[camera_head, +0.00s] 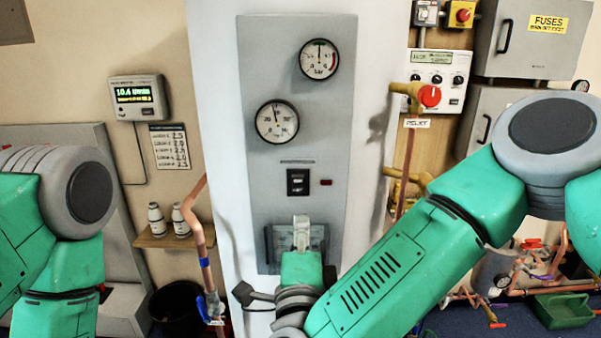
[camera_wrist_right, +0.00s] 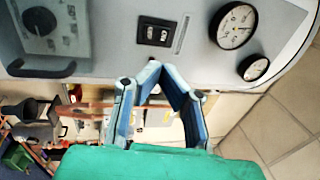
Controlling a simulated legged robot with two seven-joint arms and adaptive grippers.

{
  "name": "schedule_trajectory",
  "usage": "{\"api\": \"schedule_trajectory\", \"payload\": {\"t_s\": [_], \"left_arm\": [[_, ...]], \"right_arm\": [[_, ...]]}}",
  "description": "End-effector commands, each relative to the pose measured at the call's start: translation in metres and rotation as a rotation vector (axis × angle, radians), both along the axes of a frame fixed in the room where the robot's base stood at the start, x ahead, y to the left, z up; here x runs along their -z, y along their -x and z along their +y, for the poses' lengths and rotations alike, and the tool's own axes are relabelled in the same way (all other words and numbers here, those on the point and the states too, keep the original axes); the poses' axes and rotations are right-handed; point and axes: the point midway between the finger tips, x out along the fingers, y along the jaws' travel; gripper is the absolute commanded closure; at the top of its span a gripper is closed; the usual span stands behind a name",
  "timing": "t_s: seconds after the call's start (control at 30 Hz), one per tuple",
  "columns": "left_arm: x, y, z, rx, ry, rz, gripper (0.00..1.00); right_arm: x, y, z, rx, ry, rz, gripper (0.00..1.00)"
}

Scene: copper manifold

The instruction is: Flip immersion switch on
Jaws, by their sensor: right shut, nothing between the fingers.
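The immersion switch is a small black rocker (camera_head: 298,182) on the grey panel (camera_head: 345,120) of the white cylinder, below two round gauges. A small red indicator (camera_head: 326,182) sits to its right. The switch also shows in the right wrist view (camera_wrist_right: 156,33), just beyond my fingertips. My right gripper (camera_head: 302,220) is in front of the panel, below the switch, partly hidden by my own wrist. In the right wrist view its blue-grey fingers (camera_wrist_right: 160,66) meet at the tips, empty. The tips appear apart from the switch. My left gripper is out of view.
A glazed hatch (camera_head: 284,238) with a dark handle is below the switch, partly covered by my right wrist. A copper pipe (camera_head: 198,235) runs at the left. A red-knobbed valve (camera_head: 430,96) and grey fuse box (camera_head: 525,42) stand at the right.

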Motion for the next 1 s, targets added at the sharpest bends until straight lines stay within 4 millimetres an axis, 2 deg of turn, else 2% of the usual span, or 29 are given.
{"api": "schedule_trajectory", "payload": {"t_s": [0.03, 0.1, 0.3, 0.5, 0.7, 1.0], "left_arm": [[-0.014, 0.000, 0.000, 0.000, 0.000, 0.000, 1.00], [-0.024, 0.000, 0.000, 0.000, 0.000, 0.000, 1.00], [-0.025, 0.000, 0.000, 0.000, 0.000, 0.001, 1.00], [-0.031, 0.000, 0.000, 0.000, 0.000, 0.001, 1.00], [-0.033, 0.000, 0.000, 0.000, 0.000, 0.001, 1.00], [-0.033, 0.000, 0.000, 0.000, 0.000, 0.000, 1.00]], "right_arm": [[-0.005, -0.003, 0.000, 0.003, 0.001, 0.004, 1.00], [-0.005, -0.007, 0.001, 0.004, 0.004, 0.003, 1.00], [-0.010, -0.050, 0.002, 0.004, 0.006, -0.004, 1.00], [-0.015, -0.081, 0.001, 0.003, 0.006, -0.002, 1.00], [-0.017, -0.094, -0.001, 0.002, 0.004, -0.002, 1.00], [-0.017, -0.095, 0.002, 0.000, 0.006, 0.000, 1.00]]}}
